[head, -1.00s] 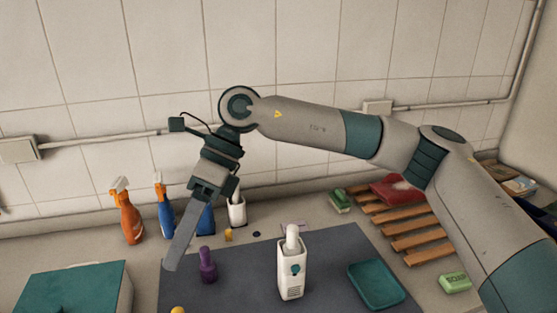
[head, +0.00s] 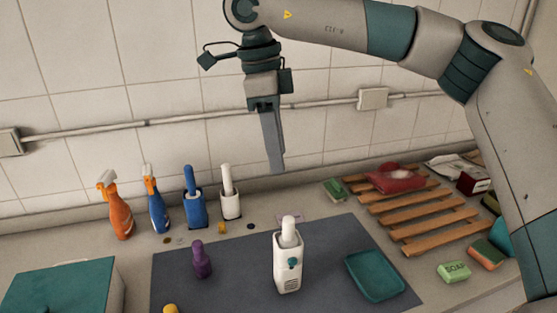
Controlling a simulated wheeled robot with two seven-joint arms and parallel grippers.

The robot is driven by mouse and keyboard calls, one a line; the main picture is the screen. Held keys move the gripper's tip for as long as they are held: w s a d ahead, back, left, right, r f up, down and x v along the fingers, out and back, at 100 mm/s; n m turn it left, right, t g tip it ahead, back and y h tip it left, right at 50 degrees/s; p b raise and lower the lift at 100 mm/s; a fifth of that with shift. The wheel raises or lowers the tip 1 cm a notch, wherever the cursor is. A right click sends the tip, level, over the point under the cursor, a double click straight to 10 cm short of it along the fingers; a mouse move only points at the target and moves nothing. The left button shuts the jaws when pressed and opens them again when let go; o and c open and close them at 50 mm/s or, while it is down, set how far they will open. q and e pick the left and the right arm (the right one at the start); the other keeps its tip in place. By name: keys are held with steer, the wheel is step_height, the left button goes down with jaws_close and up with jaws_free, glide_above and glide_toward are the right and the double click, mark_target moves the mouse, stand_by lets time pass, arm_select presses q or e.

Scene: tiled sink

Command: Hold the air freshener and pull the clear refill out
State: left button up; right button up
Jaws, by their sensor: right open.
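The air freshener (head: 287,268) is a white upright body with a teal button, standing on the dark grey mat (head: 225,285). The clear refill (head: 289,230) shows as a pale whitish cylinder sticking up out of its top. My right gripper (head: 277,170) hangs pointing down, above and slightly left of the refill in the picture, apart from it and empty. It is seen nearly edge-on, with its jaws open. My left gripper is not in the head view.
A purple bottle (head: 202,261) stands left of the air freshener, and a teal tray (head: 375,275) lies to its right. Spray bottles (head: 117,210) and brush holders (head: 195,207) line the wall. A wooden rack (head: 425,215) and green soap (head: 453,271) are at right.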

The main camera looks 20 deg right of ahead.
mark_target(289, 218)
steer(key=shift+f, duration=0.1)
steer(key=f+p, duration=0.2)
steer(key=f, duration=0.3)
steer(key=d+f+p, duration=0.1)
steer(key=f, duration=0.4)
steer(key=d+f+p, duration=0.1)
steer(key=f+p, duration=0.1)
steer(key=f, duration=0.3)
steer(key=shift+s+d+f+p, duration=0.15)
steer(key=shift+s+f+p, duration=0.15)
steer(key=shift+s, duration=0.1)
steer(key=shift+d+f, duration=0.1)
steer(key=shift+f, duration=0.6)
